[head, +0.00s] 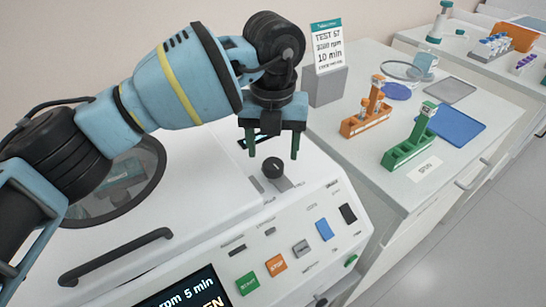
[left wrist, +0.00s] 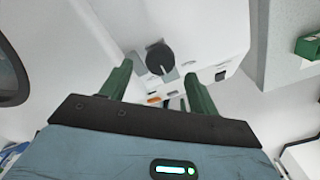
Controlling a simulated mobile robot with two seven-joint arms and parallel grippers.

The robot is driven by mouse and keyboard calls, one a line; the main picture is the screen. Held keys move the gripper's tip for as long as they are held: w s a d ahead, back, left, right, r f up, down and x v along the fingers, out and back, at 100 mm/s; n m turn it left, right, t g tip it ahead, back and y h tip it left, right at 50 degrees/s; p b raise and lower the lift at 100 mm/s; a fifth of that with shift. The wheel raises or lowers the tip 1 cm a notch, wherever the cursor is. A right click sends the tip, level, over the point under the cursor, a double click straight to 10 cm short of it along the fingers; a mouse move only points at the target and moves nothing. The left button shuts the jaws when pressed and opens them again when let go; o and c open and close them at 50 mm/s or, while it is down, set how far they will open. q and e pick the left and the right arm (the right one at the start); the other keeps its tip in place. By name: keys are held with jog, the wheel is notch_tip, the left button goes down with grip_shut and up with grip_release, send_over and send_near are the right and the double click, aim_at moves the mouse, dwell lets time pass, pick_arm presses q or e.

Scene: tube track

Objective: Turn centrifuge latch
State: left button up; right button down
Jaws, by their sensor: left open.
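The centrifuge (head: 300,220) is a white machine with a round lid window and a sloping front panel. Its latch is a round black knob (head: 273,168) with a pale mark, on the upper part of the panel. It also shows in the left wrist view (left wrist: 160,58), between and beyond the fingertips. My left gripper (head: 272,156) has two green fingers, is open and empty, and points down just above and behind the knob. I cannot see it touching the knob. My right gripper is in neither view.
The panel has green (head: 248,283), orange (head: 277,264), grey, blue and black buttons and a lit screen (head: 185,295). A black lid handle (head: 115,257) lies at left. On the right counter stand orange (head: 365,121) and green (head: 408,150) tube racks, a blue mat (head: 457,125) and a sign (head: 327,47).

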aim_at(273, 163)
pick_arm(q)
jog(key=shift+f, duration=1.85)
jog(key=shift+c, duration=0.4)
jog(key=c, duration=0.9)
